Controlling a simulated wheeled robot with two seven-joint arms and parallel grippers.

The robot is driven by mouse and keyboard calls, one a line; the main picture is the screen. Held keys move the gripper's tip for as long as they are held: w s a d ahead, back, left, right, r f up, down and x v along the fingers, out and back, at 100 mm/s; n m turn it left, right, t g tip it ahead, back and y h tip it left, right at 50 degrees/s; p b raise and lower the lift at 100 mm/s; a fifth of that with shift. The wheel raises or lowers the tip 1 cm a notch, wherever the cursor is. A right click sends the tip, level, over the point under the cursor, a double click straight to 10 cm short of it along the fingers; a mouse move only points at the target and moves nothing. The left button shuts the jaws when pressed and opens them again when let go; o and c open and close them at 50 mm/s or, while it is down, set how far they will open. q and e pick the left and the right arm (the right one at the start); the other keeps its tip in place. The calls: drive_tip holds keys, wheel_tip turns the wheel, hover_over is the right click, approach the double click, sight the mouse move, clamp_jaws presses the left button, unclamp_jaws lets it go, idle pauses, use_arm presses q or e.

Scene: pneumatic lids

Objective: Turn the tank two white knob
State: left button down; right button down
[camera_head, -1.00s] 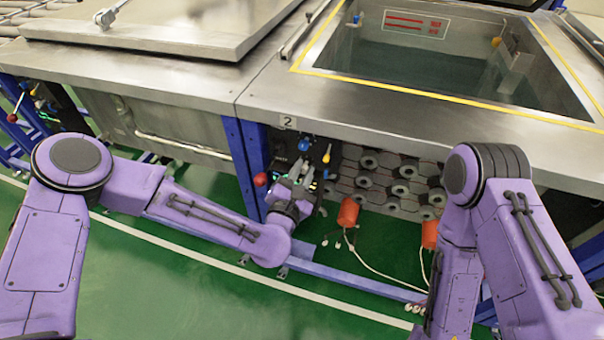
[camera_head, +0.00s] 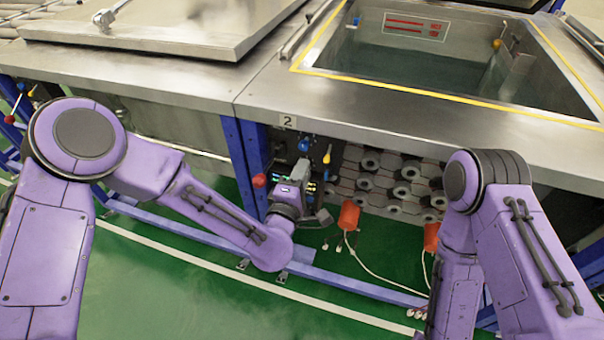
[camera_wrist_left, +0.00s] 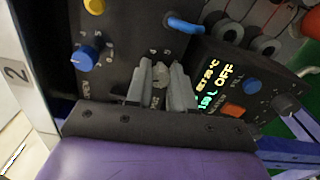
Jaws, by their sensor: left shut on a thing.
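The control panel of tank two sits below the "2" label (camera_head: 288,121) at the front of the tank. The white knob (camera_wrist_left: 160,72) is on the dark panel in the left wrist view, partly hidden between the fingers. My left gripper (camera_wrist_left: 161,88) has both fingers closed around it. In the head view my left gripper (camera_head: 303,158) is at the panel, and the knob is hidden behind it. My right arm (camera_head: 490,220) is folded at the right, and its gripper is out of view.
A blue knob (camera_wrist_left: 86,57) and a yellow knob (camera_wrist_left: 94,6) are beside the white knob. A display unit (camera_wrist_left: 225,80) reading OFF is right of the fingers. A red ball handle (camera_head: 260,180) is close to my left wrist. Orange cylinders (camera_head: 348,215) hang at right.

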use_arm(q)
drive_tip(key=shift+m, duration=1.9)
drive_tip(key=shift+f, duration=0.1)
drive_tip(key=c, duration=1)
unclamp_jaws()
drive_tip(key=b+v, duration=0.2)
drive_tip(key=v, duration=0.8)
drive_tip(key=shift+s, duration=0.3)
